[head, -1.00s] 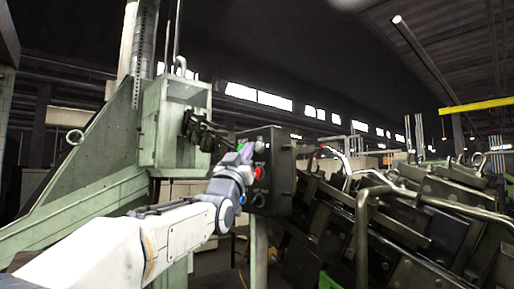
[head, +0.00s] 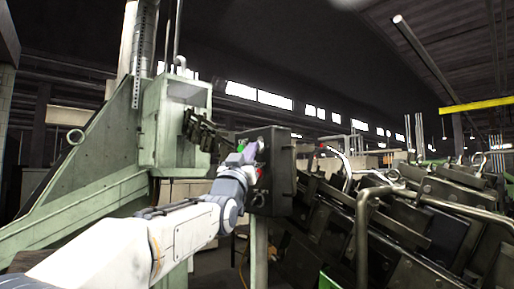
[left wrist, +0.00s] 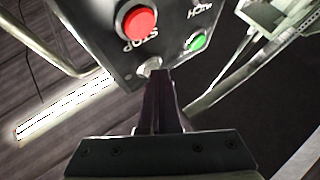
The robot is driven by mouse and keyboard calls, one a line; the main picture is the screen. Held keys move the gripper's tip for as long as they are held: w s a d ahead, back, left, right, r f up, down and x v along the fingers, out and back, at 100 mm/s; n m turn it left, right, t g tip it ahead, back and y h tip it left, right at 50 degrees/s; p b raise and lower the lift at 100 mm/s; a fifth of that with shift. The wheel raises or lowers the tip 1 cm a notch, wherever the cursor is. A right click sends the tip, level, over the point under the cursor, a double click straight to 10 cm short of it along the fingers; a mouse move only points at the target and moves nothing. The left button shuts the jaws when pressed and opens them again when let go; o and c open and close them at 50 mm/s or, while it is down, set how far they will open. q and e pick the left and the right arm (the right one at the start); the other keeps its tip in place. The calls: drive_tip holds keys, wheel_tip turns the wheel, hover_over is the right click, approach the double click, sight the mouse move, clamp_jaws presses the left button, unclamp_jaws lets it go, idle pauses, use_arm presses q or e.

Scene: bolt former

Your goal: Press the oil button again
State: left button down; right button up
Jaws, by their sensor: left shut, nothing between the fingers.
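A dark control box (head: 282,160) stands on a pale green post in the head view. My left gripper (head: 261,147) is at its button face, fingers shut and empty. In the left wrist view the shut dark purple fingers (left wrist: 160,76) reach to the panel (left wrist: 181,20). A small pale round button (left wrist: 151,66) lies right at the fingertips and is partly covered; I cannot tell contact, nor read a label naming it oil. A large red button (left wrist: 137,20) with the word STOP and a green button (left wrist: 196,42) are clear of the fingers. My right gripper is not in view.
A green machine frame (head: 105,185) with a cabinet stands left of the box. Bent metal rails (head: 362,225) and dark machine blocks (head: 420,235) fill the right side, close to the box.

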use_arm(q)
drive_tip(key=shift+s+a+b, duration=0.5)
drive_tip(key=shift+a+b, duration=0.2)
drive_tip(key=shift+b, duration=0.1)
drive_tip(key=s+a+b, duration=0.1)
drive_tip(key=a, duration=0.1)
drive_tip(key=s+a+b, duration=0.2)
idle(0.3)
idle(0.7)
